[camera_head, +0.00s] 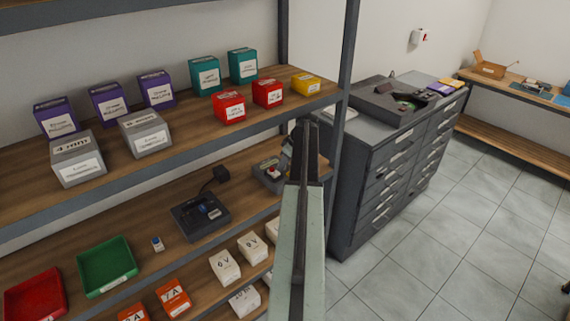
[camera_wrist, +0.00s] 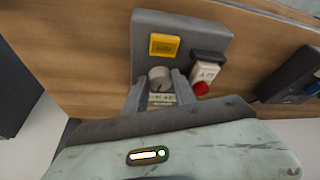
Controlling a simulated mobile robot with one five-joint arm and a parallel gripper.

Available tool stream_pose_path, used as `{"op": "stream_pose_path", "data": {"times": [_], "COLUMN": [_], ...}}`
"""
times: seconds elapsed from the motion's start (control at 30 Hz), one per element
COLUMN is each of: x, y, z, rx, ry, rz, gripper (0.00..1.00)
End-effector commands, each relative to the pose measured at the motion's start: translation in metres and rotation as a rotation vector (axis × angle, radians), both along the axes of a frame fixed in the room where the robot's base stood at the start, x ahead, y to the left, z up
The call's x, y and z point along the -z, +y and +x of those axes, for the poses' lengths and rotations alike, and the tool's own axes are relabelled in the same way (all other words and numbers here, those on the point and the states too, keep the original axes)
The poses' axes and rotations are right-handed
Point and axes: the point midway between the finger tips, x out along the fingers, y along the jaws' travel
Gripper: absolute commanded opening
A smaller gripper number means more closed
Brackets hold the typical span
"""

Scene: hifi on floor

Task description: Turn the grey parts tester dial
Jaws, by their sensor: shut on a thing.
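The grey parts tester (camera_wrist: 182,35) sits on the wooden shelf in the wrist view, with a yellow panel (camera_wrist: 164,45) on its face. Its grey round dial (camera_wrist: 160,76) is between the fingers of my gripper (camera_wrist: 160,88), which is shut on it. A pale label with dark writing lies just below the dial. To the right of the dial are a white labelled part and a red button (camera_wrist: 202,88). In the head view the tester (camera_head: 268,176) is partly hidden behind my arm, and the dial cannot be made out there.
On the same shelf are a black device (camera_head: 200,216), a green tray (camera_head: 107,266) and a red tray (camera_head: 35,297). Coloured boxes stand on the shelf above. A dark shelf post (camera_head: 345,90) rises right of my arm, beside a grey drawer cabinet (camera_head: 385,170).

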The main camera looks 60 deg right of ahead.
Motion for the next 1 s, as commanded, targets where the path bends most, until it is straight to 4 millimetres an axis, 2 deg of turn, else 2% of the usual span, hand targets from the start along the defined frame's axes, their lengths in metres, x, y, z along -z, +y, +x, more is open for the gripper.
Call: {"op": "stream_pose_path", "data": {"times": [0.4,0.87,0.9,0.97,1.0], "x": [0.0000,0.0001,0.0000,0.0000,0.0000], "y": [0.0025,0.0007,0.0006,0.0006,0.0006], "z": [-0.0005,-0.0015,-0.0016,-0.0016,-0.0016], "rx": [0.174,0.195,0.195,0.194,0.194], "ry": [0.000,0.001,0.001,0.001,0.001], "rz": [0.001,0.000,0.000,0.000,0.000], "gripper": [0.00,0.00,0.35,0.51,0.54]}}
